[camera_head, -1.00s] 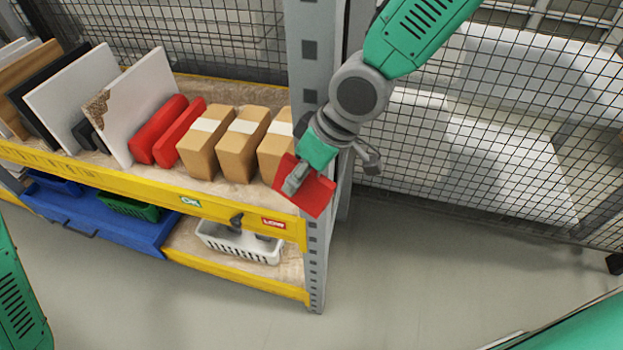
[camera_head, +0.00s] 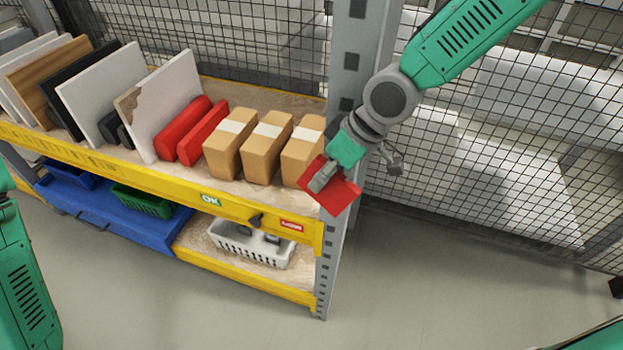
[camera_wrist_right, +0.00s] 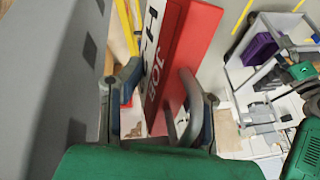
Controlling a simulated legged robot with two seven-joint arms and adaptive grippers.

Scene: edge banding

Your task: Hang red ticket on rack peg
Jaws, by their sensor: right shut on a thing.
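The red ticket (camera_head: 340,196) is held by my right gripper (camera_head: 352,174) in the head view, in front of the rack's right end by the upright. In the wrist view the ticket (camera_wrist_right: 190,50) stands between the two fingers (camera_wrist_right: 160,98), its red face and a white lettered face showing. A dark peg (camera_head: 256,220) sticks out of the yellow beam (camera_head: 140,177), left of and below the ticket, between a green OK label and a red label. The ticket is apart from the peg. Only part of my left arm shows at the left edge; its gripper is out of view.
Cardboard boxes (camera_head: 262,150), red blocks (camera_head: 200,135) and upright panels (camera_head: 100,95) stand on the upper shelf. A white basket (camera_head: 250,243) and blue bin (camera_head: 120,222) sit below. The grey upright (camera_head: 357,60) is close to my right gripper. Floor in front is clear.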

